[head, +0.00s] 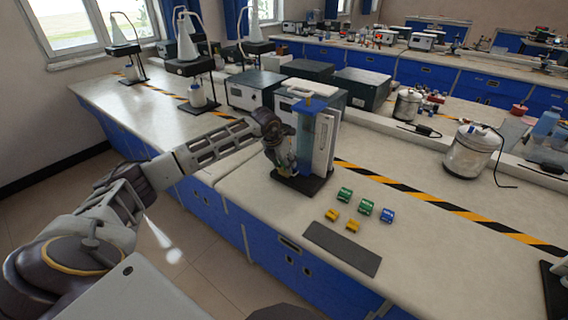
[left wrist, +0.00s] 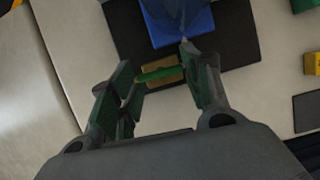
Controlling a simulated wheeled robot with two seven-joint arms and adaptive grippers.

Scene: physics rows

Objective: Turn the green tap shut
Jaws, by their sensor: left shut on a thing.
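The green tap is a thin green lever (left wrist: 158,73) in the left wrist view, on a brass-coloured body (left wrist: 167,80) at the foot of a blue stand. The lever lies crosswise between the fingers of my left gripper (left wrist: 157,66), which is shut on it. In the head view, my left gripper (head: 284,161) is at the lower front of the clear blue column (head: 305,135), which stands upright on a black base (head: 312,186). The tap is mostly hidden by the gripper there. My right gripper is not in view.
Green blocks (head: 345,194), yellow blocks (head: 352,226) and a blue block (head: 387,215) lie right of the stand, behind a dark grey plate (head: 342,248). Grey instrument boxes (head: 256,88) stand behind. A metal pot (head: 470,152) stands at right.

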